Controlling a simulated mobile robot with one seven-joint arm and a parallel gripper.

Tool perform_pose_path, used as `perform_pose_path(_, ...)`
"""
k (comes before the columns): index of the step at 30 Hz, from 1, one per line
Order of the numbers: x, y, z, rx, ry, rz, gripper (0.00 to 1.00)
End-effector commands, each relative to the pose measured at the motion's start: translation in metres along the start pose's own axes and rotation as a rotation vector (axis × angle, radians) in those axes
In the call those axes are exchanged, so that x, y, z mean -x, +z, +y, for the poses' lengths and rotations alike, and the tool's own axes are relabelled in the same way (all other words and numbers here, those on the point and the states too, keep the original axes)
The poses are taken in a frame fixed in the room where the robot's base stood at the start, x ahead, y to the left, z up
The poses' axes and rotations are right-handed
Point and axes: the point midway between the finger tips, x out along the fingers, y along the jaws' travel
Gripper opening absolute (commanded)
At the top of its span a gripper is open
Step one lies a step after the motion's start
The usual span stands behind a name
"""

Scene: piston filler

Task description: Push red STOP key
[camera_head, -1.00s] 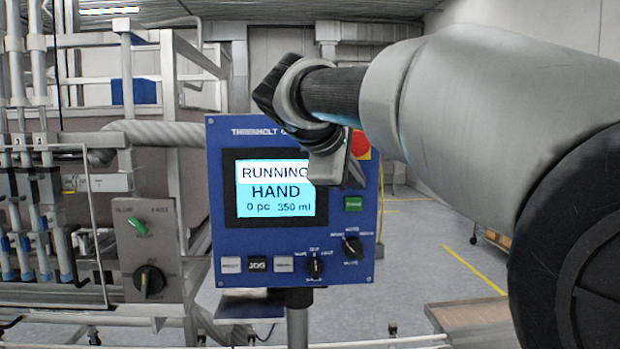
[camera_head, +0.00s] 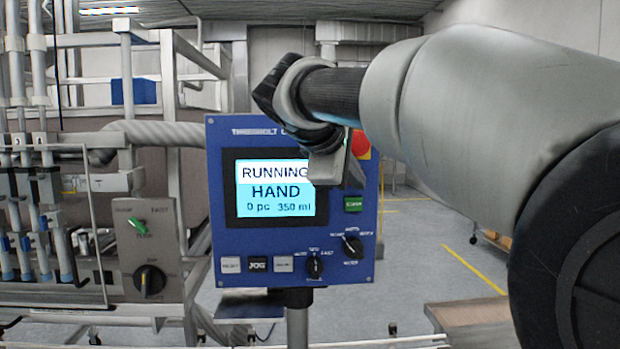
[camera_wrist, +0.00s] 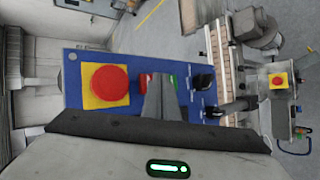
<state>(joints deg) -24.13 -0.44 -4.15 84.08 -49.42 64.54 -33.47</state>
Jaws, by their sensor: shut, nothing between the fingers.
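The blue control panel (camera_head: 300,250) faces me, its screen (camera_head: 275,190) reading RUNNING, HAND, 0 pc, 350 ml. In the wrist view, a small red key (camera_wrist: 144,79), likely the STOP key, shows partly beside my fingers, with a green key (camera_wrist: 173,81) on their other side. In the head view my gripper (camera_head: 343,177) covers the red key's place, above the green key (camera_head: 353,204). My gripper also shows in the wrist view (camera_wrist: 161,78), shut and empty, its fingertips over the key area. I cannot tell whether they touch the key.
A large red mushroom button on a yellow plate (camera_wrist: 105,84) sits close to the red key; it is partly hidden in the head view (camera_head: 361,145). Rotary knobs (camera_head: 352,246) and a row of keys (camera_head: 257,264) lie lower on the panel. Filler frame and pipes stand left.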

Motion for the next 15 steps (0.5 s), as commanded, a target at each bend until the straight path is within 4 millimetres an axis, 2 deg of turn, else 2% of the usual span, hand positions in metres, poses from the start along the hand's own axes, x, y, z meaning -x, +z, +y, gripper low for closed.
perform_pose_path(15,-0.0044,-0.003,0.0045,0.0,-0.001,-0.002,0.0)
